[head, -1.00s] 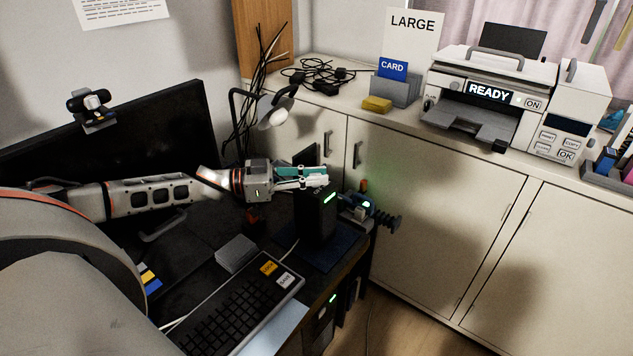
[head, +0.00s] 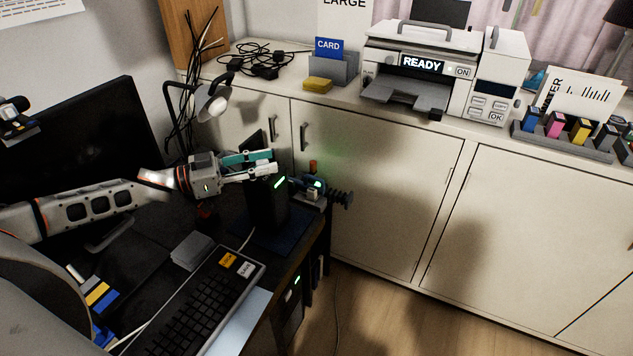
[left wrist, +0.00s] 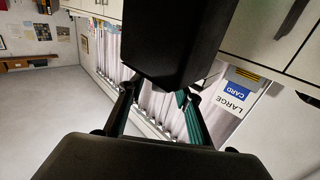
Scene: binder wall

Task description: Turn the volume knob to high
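A black upright box like a speaker (head: 268,207), with a lit green strip on its upper part, stands at the desk's right end in the head view. I cannot make out a volume knob on it. My left gripper (head: 274,165) reaches in from the left, its fingertips at the box's top edge. In the left wrist view, the fingers (left wrist: 157,99) are apart with nothing seen held between them. A dark box (left wrist: 177,38) fills the upper middle there, just beyond the fingers; I cannot tell whether they touch it. My right gripper is not in view.
A keyboard (head: 195,305) and a grey block (head: 192,251) lie on the desk left of the box. A monitor (head: 85,145) and a lamp (head: 213,103) stand behind. A small vise-like device (head: 312,192) sits close right of the box, before the cabinets (head: 375,190).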

